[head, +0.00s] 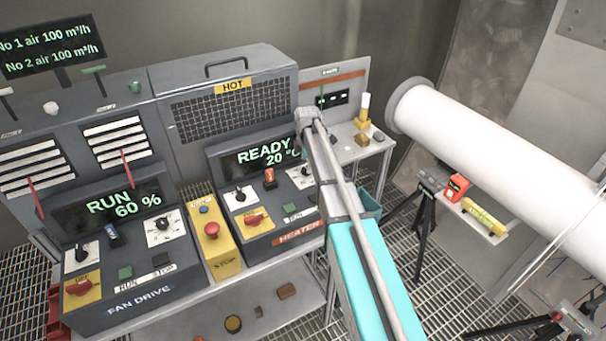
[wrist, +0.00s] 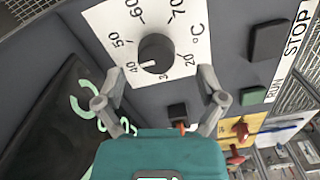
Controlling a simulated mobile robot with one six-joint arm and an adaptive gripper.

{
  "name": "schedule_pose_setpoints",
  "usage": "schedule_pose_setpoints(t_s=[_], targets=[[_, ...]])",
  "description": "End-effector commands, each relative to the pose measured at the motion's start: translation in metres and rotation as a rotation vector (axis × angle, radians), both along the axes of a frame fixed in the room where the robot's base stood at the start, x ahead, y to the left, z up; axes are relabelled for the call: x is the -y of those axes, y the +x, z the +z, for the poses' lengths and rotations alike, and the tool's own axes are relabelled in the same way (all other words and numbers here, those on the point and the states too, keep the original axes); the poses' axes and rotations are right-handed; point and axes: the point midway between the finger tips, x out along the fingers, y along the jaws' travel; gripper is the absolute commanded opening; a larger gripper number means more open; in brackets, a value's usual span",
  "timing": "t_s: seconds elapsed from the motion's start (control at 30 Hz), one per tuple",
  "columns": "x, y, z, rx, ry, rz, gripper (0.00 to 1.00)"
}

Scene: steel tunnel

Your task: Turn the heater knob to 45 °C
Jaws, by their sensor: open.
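The heater knob (wrist: 157,50) is black and round, on a white dial plate (wrist: 190,50) marked from 20 to 70 °C. Its pale pointer faces down-left in the wrist view, near the 40 mark. My gripper (wrist: 160,75) is open, its two fingers either side of the knob and apart from it. In the head view my arm partly covers the heater dial (head: 301,176), and the fingers cannot be made out. The heater display (head: 262,158) reads READY 20 °C.
The fan drive panel (head: 125,215) at left reads RUN 60 %. A yellow emergency-stop box (head: 212,255) stands between the panels. A red-handled yellow switch (head: 255,219) is on the heater. A white duct (head: 480,140) lies at right.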

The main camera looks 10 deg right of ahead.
Motion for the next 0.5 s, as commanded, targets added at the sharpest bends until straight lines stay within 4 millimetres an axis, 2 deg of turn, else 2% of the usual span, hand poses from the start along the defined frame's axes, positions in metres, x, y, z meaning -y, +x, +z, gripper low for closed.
schedule_pose_setpoints(t_s=[0.03, 0.2, 0.5], targets=[[0.000, 0.000, -0.008, 0.000, 0.000, 0.000, 0.89], [0.000, 0.000, -0.017, 0.000, 0.000, 0.000, 0.89], [0.000, 0.000, -0.023, 0.000, 0.000, 0.000, 0.89]])
